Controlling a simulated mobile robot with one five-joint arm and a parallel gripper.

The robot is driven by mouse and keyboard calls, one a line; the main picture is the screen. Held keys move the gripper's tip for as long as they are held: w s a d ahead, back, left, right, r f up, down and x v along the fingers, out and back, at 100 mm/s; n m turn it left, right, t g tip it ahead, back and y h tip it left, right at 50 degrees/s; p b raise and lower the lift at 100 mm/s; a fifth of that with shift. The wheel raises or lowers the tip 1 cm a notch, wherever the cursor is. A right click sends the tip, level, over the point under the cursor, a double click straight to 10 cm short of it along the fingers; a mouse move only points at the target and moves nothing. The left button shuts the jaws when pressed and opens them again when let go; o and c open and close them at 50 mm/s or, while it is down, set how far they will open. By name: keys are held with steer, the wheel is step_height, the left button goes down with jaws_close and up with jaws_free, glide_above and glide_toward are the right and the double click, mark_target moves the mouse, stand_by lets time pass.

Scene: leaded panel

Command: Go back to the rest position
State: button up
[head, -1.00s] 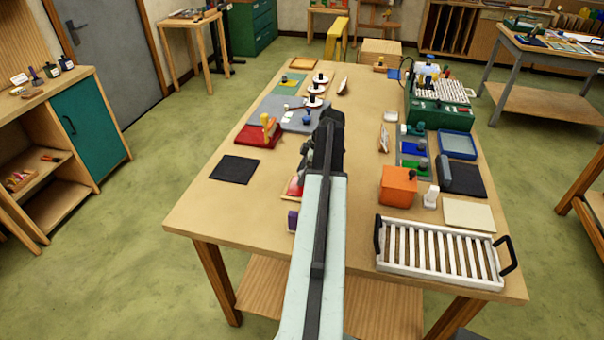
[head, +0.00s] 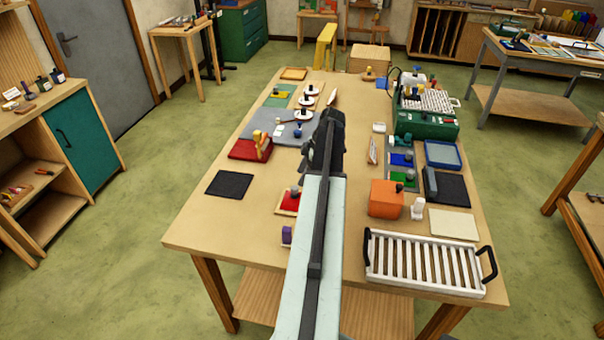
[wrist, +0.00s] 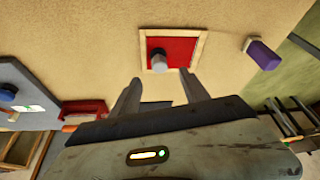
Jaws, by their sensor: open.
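My gripper (head: 327,150) is at the end of my pale arm, above the middle of the worktable (head: 230,225). In the wrist view its two fingers (wrist: 162,88) are spread apart with nothing between them. Beyond the fingertips lies a red panel (wrist: 182,47) in a light wooden frame, with a grey knob (wrist: 158,58) on it. The red panel also shows in the head view (head: 288,204), just left of my arm. The fingers do not appear to touch it. My arm hides part of the table's middle.
A purple block (head: 287,235) stands near the red panel. An orange block (head: 385,200), a white slatted rack (head: 425,262) and a green case (head: 425,122) stand to the right. A dark mat (head: 230,183) and a red block (head: 250,150) lie left. Floor is clear left of the table.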

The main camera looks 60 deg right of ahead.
steer(key=w+a+f+n+g+y+b, duration=0.1)
steer(key=w+a+n, duration=0.2)
steer(key=w+a, duration=1)
steer(key=w+a+f+n+g, duration=0.1)
steer(key=w+a+n, duration=0.2)
steer(key=w+a, duration=1.05)
steer(key=s+a+f+g+b, duration=0.1)
steer(key=a+f+g, duration=0.1)
steer(key=a, duration=2.6)
steer(key=s+a+m+h, duration=0.3)
steer(key=s+a+m, duration=0.3)
steer(key=m, duration=0.6)
steer(key=shift+s+f, duration=0.2)
steer(key=shift+s, duration=0.15)
